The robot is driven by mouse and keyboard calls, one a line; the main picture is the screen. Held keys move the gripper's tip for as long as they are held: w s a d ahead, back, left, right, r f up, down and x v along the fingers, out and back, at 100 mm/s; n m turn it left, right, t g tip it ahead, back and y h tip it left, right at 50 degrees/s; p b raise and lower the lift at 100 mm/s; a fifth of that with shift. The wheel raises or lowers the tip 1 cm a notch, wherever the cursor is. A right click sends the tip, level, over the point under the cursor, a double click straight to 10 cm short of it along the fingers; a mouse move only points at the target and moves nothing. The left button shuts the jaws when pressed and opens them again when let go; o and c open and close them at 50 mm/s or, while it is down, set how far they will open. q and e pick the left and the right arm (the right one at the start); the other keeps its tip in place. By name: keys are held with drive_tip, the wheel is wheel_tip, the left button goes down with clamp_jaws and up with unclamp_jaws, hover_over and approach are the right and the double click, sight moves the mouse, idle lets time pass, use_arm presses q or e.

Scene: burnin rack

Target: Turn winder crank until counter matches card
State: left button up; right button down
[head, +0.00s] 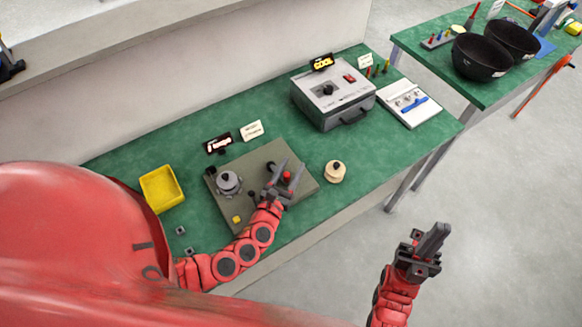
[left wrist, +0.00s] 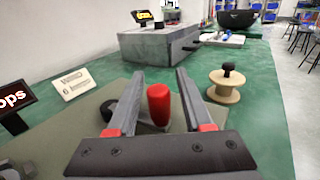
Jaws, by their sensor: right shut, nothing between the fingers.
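The winder is a grey-green base plate (head: 247,205) with a round metal part (head: 228,182) at its left. The red crank knob (head: 287,176) is at its right. My left gripper (head: 278,172) is over the knob. In the left wrist view the upright red knob (left wrist: 159,103) stands between the two parted fingers (left wrist: 158,100), with gaps visible on both sides. The black counter display (head: 217,143) stands behind the plate; its number is not readable. The white card (head: 251,130) is beside it, its text too small to read. My right gripper (head: 428,246) is shut and empty over the floor.
A yellow tray (head: 161,189) lies left of the winder. A wooden spool (head: 335,172) stands at its right. A grey box device (head: 333,97) and a white tray of parts (head: 409,104) are further back. A second table (head: 441,65) holds black bowls (head: 480,57).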

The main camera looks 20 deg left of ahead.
use_arm(q)
drive_tip(key=shift+s, duration=0.1)
drive_tip(key=s+b, duration=0.2)
drive_tip(key=s, duration=0.3)
drive_tip(key=s+b, duration=0.1)
drive_tip(key=s, duration=0.5)
drive_tip(key=s+a+b, duration=0.1)
drive_tip(key=s+b, duration=0.1)
drive_tip(key=s, duration=0.3)
drive_tip(key=shift+s+f+b, duration=0.15)
drive_tip(key=shift+s+b, duration=0.05)
drive_tip(key=shift+b, duration=0.1)
drive_tip(key=shift+s+a, duration=0.1)
drive_tip(key=shift+s, duration=0.3)
